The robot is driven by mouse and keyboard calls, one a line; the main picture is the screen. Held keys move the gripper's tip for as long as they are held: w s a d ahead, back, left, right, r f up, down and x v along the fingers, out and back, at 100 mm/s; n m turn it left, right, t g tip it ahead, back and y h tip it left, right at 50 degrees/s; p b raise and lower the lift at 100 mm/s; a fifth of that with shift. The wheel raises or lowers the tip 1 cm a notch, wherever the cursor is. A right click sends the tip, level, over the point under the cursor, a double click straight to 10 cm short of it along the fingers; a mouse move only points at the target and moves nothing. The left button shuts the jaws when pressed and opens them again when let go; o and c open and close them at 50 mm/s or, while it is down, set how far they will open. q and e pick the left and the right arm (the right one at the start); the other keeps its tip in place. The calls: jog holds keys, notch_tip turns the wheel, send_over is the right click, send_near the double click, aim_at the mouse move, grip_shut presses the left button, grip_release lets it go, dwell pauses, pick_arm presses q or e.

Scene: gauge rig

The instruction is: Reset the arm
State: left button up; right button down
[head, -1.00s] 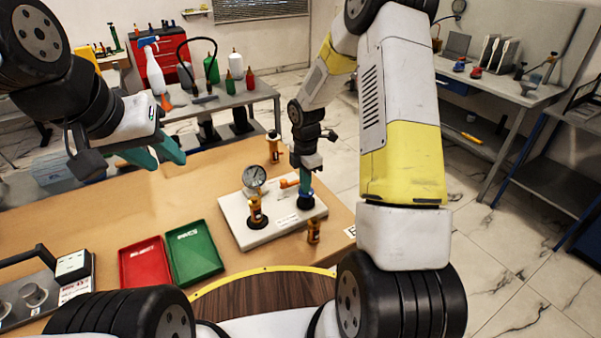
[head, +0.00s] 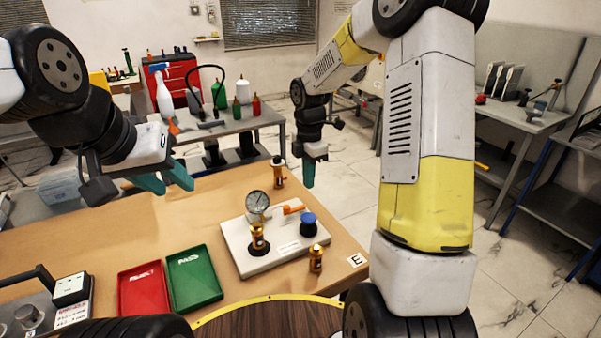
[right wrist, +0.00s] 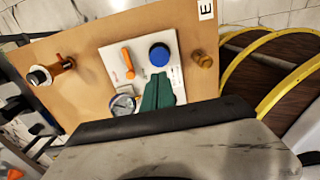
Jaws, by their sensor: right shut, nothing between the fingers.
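My right gripper (head: 308,174) is shut and empty, raised above the far right part of the wooden table. It also shows in the right wrist view (right wrist: 158,90), its teal fingers together in front of the rig plate. The white gauge rig (head: 240,248) carries a round dial gauge (head: 257,201), an orange lever (head: 293,209), a blue knob (head: 308,218) and a brass fitting (head: 258,238) in a black base. The gripper is apart from the blue knob. My left gripper (head: 164,182) hangs over the left part of the table, its teal fingers apart, with nothing between them.
A red tray (head: 144,290) and a green tray (head: 194,278) lie left of the rig. Brass fittings stand right of the rig (head: 316,259) and behind it (head: 278,172). A device with knobs (head: 40,300) is at the front left. A bench with bottles (head: 215,130) stands beyond the table.

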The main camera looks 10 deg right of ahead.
dwell(0.4)
jog(key=s+r+m+t+y, duration=0.1)
jog(key=s+r+m+t, duration=0.2)
jog(key=s+r+m, duration=0.6)
jog(key=s+d+r+m+t+y, duration=0.1)
jog(key=s+r+m+t, duration=0.2)
jog(key=s+r+m, duration=0.6)
jog(key=s+m, duration=0.3)
jog(key=s, duration=0.3)
jog(key=shift+r, duration=0.15)
dwell(0.9)
